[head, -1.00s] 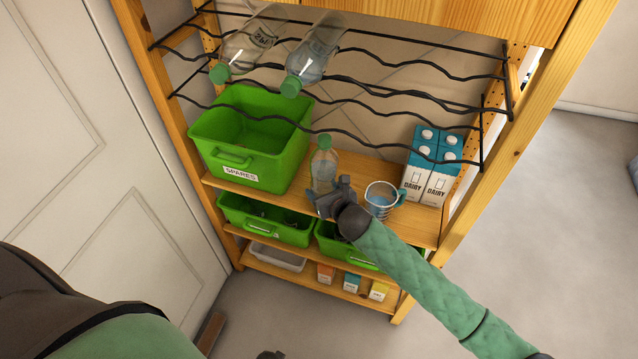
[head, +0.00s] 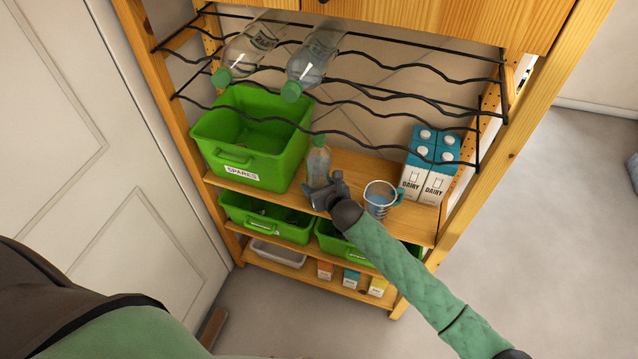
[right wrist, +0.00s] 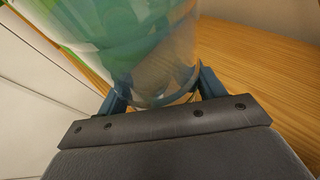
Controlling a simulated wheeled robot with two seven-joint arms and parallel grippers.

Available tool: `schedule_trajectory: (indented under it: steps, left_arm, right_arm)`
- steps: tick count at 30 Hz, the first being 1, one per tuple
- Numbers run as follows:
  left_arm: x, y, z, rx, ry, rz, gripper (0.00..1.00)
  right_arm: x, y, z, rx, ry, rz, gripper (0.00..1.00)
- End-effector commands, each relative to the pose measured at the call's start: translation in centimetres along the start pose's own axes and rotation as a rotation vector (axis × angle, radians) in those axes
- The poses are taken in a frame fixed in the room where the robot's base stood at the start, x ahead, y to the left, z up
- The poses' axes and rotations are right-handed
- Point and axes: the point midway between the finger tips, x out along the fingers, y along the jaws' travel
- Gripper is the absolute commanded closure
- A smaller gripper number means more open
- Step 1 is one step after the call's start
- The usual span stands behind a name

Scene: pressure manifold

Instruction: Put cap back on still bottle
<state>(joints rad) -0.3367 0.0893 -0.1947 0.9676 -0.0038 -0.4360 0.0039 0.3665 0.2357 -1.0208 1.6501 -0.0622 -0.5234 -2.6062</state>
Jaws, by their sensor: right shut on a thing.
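A clear bottle (head: 318,163) with a green top (head: 319,141) stands about upright at the wooden shelf, beside the green SPARES bin. My right gripper (head: 322,188) is shut around its lower part. In the right wrist view the clear, see-through bottle wall (right wrist: 150,60) sits between the two fingers (right wrist: 160,95). The gripper hides the bottle's base in the head view, so I cannot tell whether it touches the shelf. No loose cap shows. My left gripper is out of view.
The SPARES bin (head: 250,140) is close on the left. A black wire rack (head: 400,100) overhead holds two green-capped bottles (head: 243,52). Green bins (head: 265,220) sit below.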

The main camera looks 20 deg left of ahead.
Motion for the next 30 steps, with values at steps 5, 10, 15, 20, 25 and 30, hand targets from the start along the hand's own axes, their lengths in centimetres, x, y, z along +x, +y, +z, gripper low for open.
schedule_trajectory:
  steps: [5,10,15,20,25,30]
  left_arm:
    - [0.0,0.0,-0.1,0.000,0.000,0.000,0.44]
    - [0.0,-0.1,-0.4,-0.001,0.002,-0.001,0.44]
    - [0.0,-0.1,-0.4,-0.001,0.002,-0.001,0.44]
    - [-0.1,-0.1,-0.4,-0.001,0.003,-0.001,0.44]
    - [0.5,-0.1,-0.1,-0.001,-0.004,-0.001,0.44]
    - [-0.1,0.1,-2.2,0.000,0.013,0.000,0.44]
  right_arm:
    - [0.1,0.0,0.0,-0.001,-0.002,0.000,0.95]
    - [0.1,0.0,-0.2,0.000,0.000,0.000,0.10]
    - [0.1,0.0,-0.2,0.000,0.000,0.000,0.10]
    - [0.0,0.0,0.1,0.001,0.000,0.000,0.10]
    - [-1.3,-0.1,-0.2,-0.003,0.001,-0.001,0.10]
    - [-4.0,-0.1,-0.3,-0.003,0.000,0.000,0.10]
